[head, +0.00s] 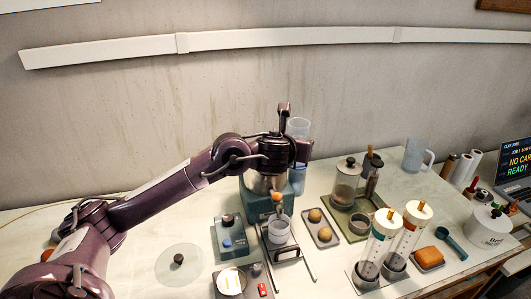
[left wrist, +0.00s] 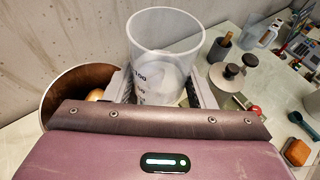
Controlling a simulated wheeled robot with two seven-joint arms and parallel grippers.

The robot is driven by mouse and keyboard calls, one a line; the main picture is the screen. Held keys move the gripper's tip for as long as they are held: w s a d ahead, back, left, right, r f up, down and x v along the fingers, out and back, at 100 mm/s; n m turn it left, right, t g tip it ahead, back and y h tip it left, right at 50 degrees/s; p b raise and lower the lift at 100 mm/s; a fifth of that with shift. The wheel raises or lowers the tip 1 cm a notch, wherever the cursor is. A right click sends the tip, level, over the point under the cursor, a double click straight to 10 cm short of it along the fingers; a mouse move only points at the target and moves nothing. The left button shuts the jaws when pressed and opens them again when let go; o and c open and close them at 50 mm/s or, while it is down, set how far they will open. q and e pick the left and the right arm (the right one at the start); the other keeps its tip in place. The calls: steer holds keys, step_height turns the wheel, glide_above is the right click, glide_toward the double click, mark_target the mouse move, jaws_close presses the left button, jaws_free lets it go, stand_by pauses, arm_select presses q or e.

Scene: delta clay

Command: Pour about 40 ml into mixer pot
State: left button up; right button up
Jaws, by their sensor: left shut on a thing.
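My left gripper (head: 299,152) is shut on a clear measuring beaker (head: 298,127) and holds it near the mixer pot. In the left wrist view the beaker (left wrist: 165,50) stands between the fingers (left wrist: 162,92), its wide mouth up and dark graduation marks on its wall. It looks about upright. I cannot read the liquid level in it. The mixer pot (head: 262,184) is metal and sits on a teal base, partly hidden by my arm. In the left wrist view its brownish inside (left wrist: 75,84) lies just left of the beaker, with a rounded object in it. My right gripper is out of view.
A cup on a stand (head: 279,231) is in front of the mixer. A French press (head: 346,183), two capped tubes (head: 380,240) and a clear jug (head: 415,156) stand to the right. A glass disc (head: 180,264) lies front left. The left tabletop is mostly clear.

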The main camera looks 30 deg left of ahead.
arm_select(q)
steer(key=shift+s, duration=0.1)
steer(key=shift+a+f, duration=0.1)
steer(key=shift+f, duration=0.05)
steer(key=shift+s+a+f+n+h+b, duration=0.15)
steer(key=shift+a+f+n+h+b, duration=0.25)
steer(key=shift+n, duration=0.3)
steer(key=shift+s+a+r+n+t+h+p, duration=0.1)
steer(key=shift+a+r+n+t+h+p, duration=0.1)
steer(key=shift+r+n+t+h+p, duration=0.15)
steer(key=shift+s+a+r+n+t+h+p, duration=0.1)
steer(key=shift+a+r+n+t+h+p, duration=0.15)
steer(key=shift+n, duration=0.25)
steer(key=shift+s+a+r+n+h+p, duration=0.1)
steer(key=shift+a+r+n+h, duration=0.15)
steer(key=shift+a+n, duration=0.15)
steer(key=shift+s+a+r+n+t+h+p, duration=0.15)
steer(key=shift+r+n+t+h, duration=0.15)
steer(key=shift+n, duration=0.4)
steer(key=shift+w+a+r+n+t+h+p, duration=0.1)
steer(key=shift+a+n+t+h, duration=0.2)
steer(key=shift+n, duration=0.45)
steer(key=shift+s+a+r+n+t+h+p, duration=0.15)
steer(key=shift+n+t, duration=0.25)
steer(key=shift+n, duration=0.3)
steer(key=shift+d+r+n, duration=0.1)
steer(key=shift+r+n, duration=0.2)
steer(key=shift+n, duration=0.2)
